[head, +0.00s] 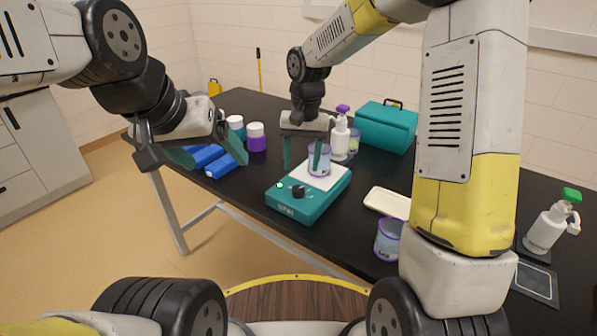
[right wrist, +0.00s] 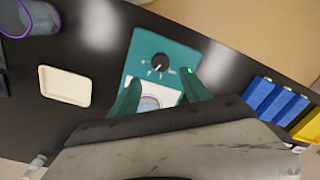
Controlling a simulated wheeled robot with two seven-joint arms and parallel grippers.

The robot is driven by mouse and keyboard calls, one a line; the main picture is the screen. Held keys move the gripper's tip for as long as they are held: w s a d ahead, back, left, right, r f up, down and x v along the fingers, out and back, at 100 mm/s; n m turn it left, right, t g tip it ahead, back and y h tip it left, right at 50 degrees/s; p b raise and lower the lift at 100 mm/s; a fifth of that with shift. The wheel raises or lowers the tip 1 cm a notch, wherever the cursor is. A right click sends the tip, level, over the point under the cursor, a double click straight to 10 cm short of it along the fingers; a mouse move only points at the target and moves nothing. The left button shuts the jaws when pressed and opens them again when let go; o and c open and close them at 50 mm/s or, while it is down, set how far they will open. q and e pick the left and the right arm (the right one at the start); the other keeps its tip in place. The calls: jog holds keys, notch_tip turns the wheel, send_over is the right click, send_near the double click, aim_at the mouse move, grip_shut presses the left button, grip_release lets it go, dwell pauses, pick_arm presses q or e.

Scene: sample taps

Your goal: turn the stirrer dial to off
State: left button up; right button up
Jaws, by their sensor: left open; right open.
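The teal stirrer (head: 300,208) stands on the black table, with a white top plate and a black dial (head: 298,191) on its front part. The dial also shows in the right wrist view (right wrist: 160,63), with marks around it and a green light to its right. A clear beaker with a purple rim (head: 319,160) stands on the plate. My right gripper (head: 304,165) is open above the plate, around or close behind the beaker; I cannot tell which. Its fingers point toward the dial side in the wrist view. My left gripper (head: 200,155) is open, left of the stirrer, near the blue boxes.
Blue boxes (head: 222,166) and two lidded jars (head: 257,138) stand at the left. A pump bottle (head: 340,136) and a teal case (head: 386,127) are behind. Table in front of the stirrer is clear.

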aim_at(299, 187)
jog(key=f, duration=0.8)
jog(key=shift+w+a, duration=0.1)
jog(key=shift+a, duration=0.2)
grip_shut()
